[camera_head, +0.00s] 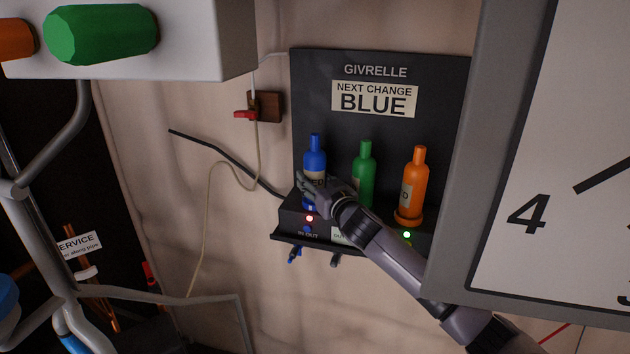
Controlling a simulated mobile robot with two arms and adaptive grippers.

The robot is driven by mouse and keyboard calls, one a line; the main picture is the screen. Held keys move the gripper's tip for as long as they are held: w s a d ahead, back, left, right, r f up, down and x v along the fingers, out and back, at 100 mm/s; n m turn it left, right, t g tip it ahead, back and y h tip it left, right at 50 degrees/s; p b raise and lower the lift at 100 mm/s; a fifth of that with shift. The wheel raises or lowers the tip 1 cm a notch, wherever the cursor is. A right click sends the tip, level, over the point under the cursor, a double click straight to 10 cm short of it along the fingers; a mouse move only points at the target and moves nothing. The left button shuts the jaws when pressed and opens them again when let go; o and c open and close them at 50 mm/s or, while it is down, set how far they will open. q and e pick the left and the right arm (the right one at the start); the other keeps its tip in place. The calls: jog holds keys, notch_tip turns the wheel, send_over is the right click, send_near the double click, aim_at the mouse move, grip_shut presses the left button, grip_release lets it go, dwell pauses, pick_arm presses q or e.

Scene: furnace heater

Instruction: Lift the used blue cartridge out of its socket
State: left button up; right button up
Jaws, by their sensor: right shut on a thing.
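The blue cartridge (314,160) stands upright at the left of the dark cartridge unit (306,80). My right gripper (311,192) is shut on the blue cartridge, around its lower part. The gripper hides part of the cartridge's label and most of its base, so I cannot tell how deep it sits in its socket. A red light (309,218) glows on the ledge below it. My left gripper is not in view.
A green cartridge (364,170) and an orange cartridge (414,180) stand to the right, close to my right arm. A green light (407,235) glows below the orange one. A large clock face (560,150) fills the right side. A sign (375,99) reads "NEXT CHANGE BLUE".

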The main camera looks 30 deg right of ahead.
aim_at(320, 161)
jog(key=c, duration=0.6)
jog(key=shift+r+p, duration=1.15)
jog(key=shift+r, duration=0.15)
jog(key=shift+r+p, duration=1.9)
jog(key=shift+r, duration=0.05)
